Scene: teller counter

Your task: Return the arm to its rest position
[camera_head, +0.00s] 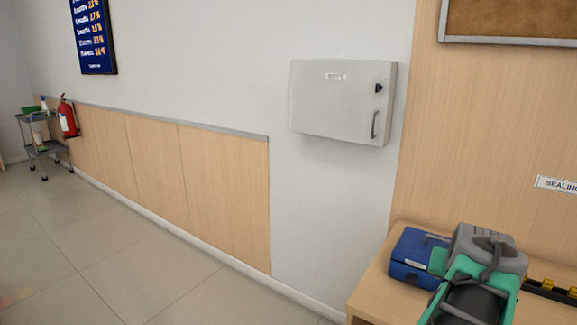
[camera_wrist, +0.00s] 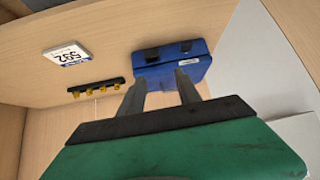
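My gripper (camera_wrist: 160,82) shows in the wrist view as two dark grey fingers on a dark bar and green body. The fingers stand apart with nothing visible held between them. A blue box (camera_wrist: 160,72) lies beyond the fingertips; contact cannot be told. In the head view, my green and grey arm (camera_head: 480,275) is at the lower right, over the wooden counter (camera_head: 378,290). The blue box (camera_head: 410,255) sits on the counter just left of the arm, partly hidden by it. The fingertips cannot be made out there.
A dark rack with yellow pieces (camera_head: 548,287) lies right of my arm. A white card with "592" (camera_wrist: 66,54) shows in the wrist view. A grey wall cabinet (camera_head: 342,102) hangs behind. A cart (camera_head: 43,145) and extinguisher (camera_head: 67,118) stand far left. The tiled floor (camera_head: 110,260) is clear.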

